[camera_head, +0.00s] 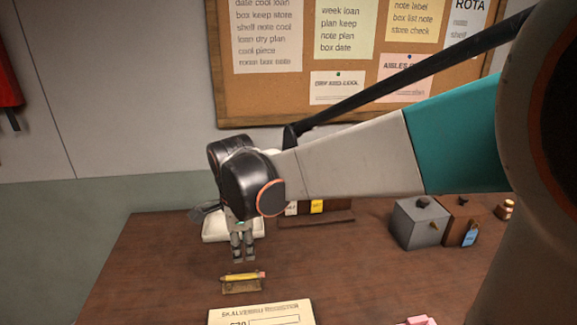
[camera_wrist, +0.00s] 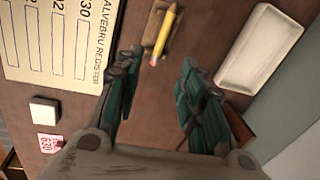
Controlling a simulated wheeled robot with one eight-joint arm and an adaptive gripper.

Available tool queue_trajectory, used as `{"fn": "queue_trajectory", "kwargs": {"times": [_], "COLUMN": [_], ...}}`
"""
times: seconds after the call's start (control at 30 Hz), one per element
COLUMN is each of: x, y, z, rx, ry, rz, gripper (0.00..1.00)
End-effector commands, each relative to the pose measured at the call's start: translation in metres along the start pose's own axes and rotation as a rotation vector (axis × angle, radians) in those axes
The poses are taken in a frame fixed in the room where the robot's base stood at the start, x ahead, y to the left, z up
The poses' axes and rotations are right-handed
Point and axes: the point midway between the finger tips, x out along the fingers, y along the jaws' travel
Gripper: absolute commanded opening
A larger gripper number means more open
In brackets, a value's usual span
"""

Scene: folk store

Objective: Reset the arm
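My arm reaches in from the right in the head view and bends down over the wooden table (camera_head: 150,262). My gripper (camera_head: 243,261) points down above the table, just behind a yellow pencil (camera_head: 240,276) on a small wooden rest (camera_head: 229,288). In the wrist view my gripper (camera_wrist: 160,67) has its two teal-padded fingers spread apart, with nothing between them. The pencil (camera_wrist: 166,32) and its rest (camera_wrist: 155,23) lie beyond the fingertips there. My gripper partly hides the white tray behind it in the head view.
The white tray (camera_head: 213,237) also shows in the wrist view (camera_wrist: 236,77). A register sheet (camera_head: 262,313) lies at the front. A grey box (camera_head: 416,232) and a brown box (camera_head: 460,230) stand at the right. A cork board (camera_head: 290,92) hangs behind. The table's left side is clear.

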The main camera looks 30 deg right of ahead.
Motion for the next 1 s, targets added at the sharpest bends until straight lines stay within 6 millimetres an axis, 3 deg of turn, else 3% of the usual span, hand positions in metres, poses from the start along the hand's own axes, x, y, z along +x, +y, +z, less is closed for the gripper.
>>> {"fn": "queue_trajectory", "kwargs": {"times": [0.2,0.5,0.8,1.0], "x": [-0.028,-0.053,-0.060,-0.059], "y": [0.032,0.077,0.117,0.128], "z": [-0.014,-0.031,-0.044,-0.048], "rx": [-0.400,-1.024,-1.582,-1.769], "ry": [-0.023,0.031,0.186,0.264], "rz": [-0.101,-0.273,-0.415,-0.453], "gripper": [0.36,0.36,0.36,0.36]}}
